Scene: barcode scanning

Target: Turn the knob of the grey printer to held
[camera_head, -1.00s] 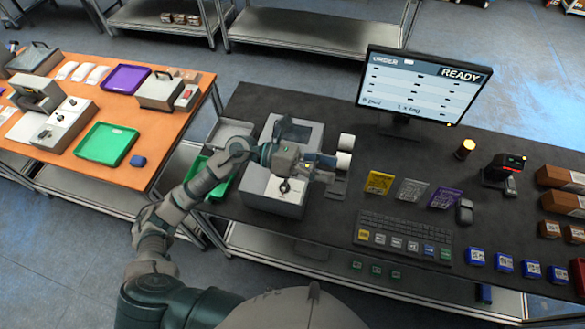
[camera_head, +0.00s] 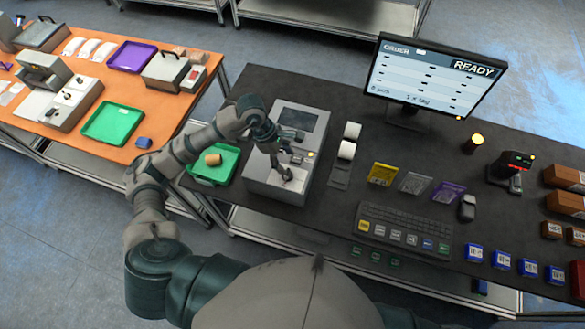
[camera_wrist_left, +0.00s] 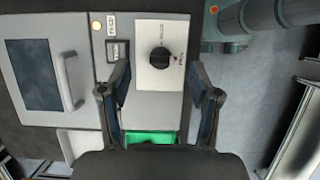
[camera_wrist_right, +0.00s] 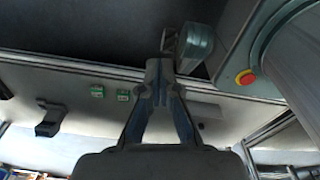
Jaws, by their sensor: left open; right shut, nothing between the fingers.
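The grey printer (camera_head: 270,193) stands on the dark table, with a dark screen (camera_head: 297,119) at its back. In the left wrist view its round black knob (camera_wrist_left: 160,58) sits on a white panel (camera_wrist_left: 146,80); the marks around it are too small to read. My left gripper (camera_wrist_left: 158,76) is open and empty, its two fingers either side of the knob in that view, apart from it. In the head view the left gripper (camera_head: 283,162) is over the printer's front part and partly covers the knob area. My right gripper (camera_wrist_right: 164,68) is shut and empty near the table's front edge.
A green tray (camera_head: 200,178) with a brown cylinder (camera_head: 212,159) is left of the printer. White label rolls (camera_head: 347,150) stand at its right. A keyboard (camera_head: 405,225) and monitor (camera_head: 435,82) are further right. An orange table (camera_head: 170,118) stands at the left.

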